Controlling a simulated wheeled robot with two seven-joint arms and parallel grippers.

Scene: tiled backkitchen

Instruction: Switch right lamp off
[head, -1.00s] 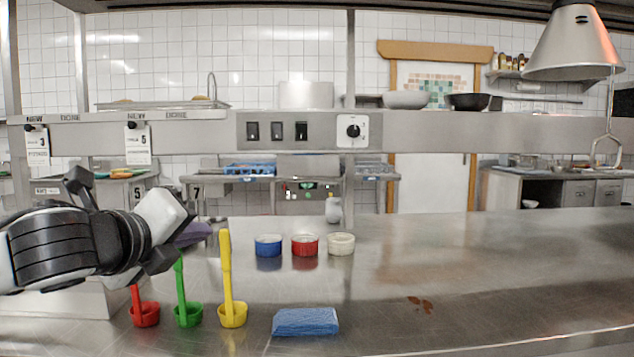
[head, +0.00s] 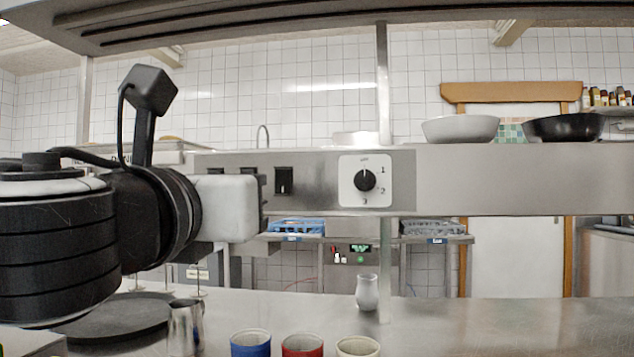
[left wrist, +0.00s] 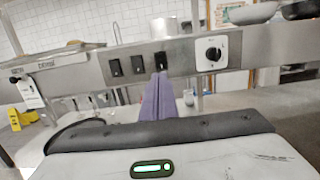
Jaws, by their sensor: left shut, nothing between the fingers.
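Three black rocker switches sit on the steel panel of the shelf rail. The right switch (head: 283,180) is clear in the head view; the other two are partly behind my left gripper (head: 262,205). The left wrist view shows the left switch (left wrist: 116,67), the middle switch (left wrist: 138,64) and the right switch (left wrist: 160,60). There my left gripper's purple fingers (left wrist: 161,78) are shut and empty, their tip at the lower edge of the right switch. I cannot tell whether they touch. No lamp and no right gripper are in view.
A white dial with a black knob (head: 365,180) is right of the switches. A white bowl (head: 460,129) and a black pan (head: 562,127) stand on the shelf. Blue (head: 250,344), red (head: 302,346) and white (head: 357,347) cups and a metal jug (head: 186,328) stand on the counter below.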

